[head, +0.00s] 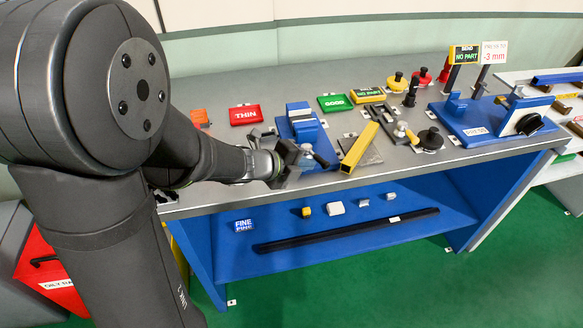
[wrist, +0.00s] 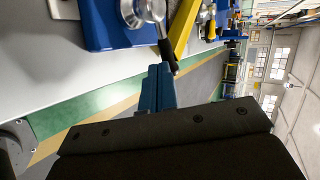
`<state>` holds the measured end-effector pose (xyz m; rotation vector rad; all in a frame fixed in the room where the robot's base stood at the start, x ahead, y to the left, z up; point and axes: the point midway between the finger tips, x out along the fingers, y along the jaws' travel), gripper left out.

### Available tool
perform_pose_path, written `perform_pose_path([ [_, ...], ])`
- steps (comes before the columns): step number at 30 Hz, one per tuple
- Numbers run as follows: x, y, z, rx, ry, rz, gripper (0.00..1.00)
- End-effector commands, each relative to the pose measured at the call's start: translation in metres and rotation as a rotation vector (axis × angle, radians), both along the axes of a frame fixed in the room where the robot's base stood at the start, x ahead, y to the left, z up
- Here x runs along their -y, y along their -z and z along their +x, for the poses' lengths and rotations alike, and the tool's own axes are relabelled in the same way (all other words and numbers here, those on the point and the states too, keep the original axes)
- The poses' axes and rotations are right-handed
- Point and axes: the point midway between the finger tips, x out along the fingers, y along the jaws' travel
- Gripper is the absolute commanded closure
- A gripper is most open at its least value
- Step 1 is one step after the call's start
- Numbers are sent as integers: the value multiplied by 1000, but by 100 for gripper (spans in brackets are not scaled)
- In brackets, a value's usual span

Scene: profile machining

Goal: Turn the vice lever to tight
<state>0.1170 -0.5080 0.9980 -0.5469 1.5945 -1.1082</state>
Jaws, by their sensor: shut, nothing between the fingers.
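The blue vice (head: 303,126) stands near the front edge of the bench, left of centre. Its silver hub (wrist: 145,10) and black-handled lever (wrist: 167,48) show at the top of the wrist view; the dark lever (head: 320,159) also shows in the head view, slanting down to the right. My gripper (wrist: 158,72) is shut and empty, with its blue-grey fingers close together. It is in front of the vice, and its tips are beside the lever's lower end. I cannot tell whether they touch. In the head view my gripper (head: 290,158) partly hides the vice front.
A yellow bar (head: 360,147) lies on a grey plate just right of the vice. The red THIN sign (head: 245,115) and green GOOD sign (head: 334,102) stand behind. A blue gauge fixture (head: 480,120) is at the right. The lower shelf (head: 350,225) holds several small parts.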

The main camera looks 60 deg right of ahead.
Motion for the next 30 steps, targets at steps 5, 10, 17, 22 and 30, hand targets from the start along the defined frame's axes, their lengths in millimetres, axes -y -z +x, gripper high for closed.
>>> perform_pose_path([
  [5, 10, 0, -4, 0, 1, 0, 100],
  [10, 10, 0, -4, 0, 0, 0, 100],
  [17, 10, 0, -5, 0, -1, 1, 100],
  [22, 11, 0, -7, -1, -22, 1, 100],
  [30, 13, 0, -8, -1, -57, 0, 100],
])
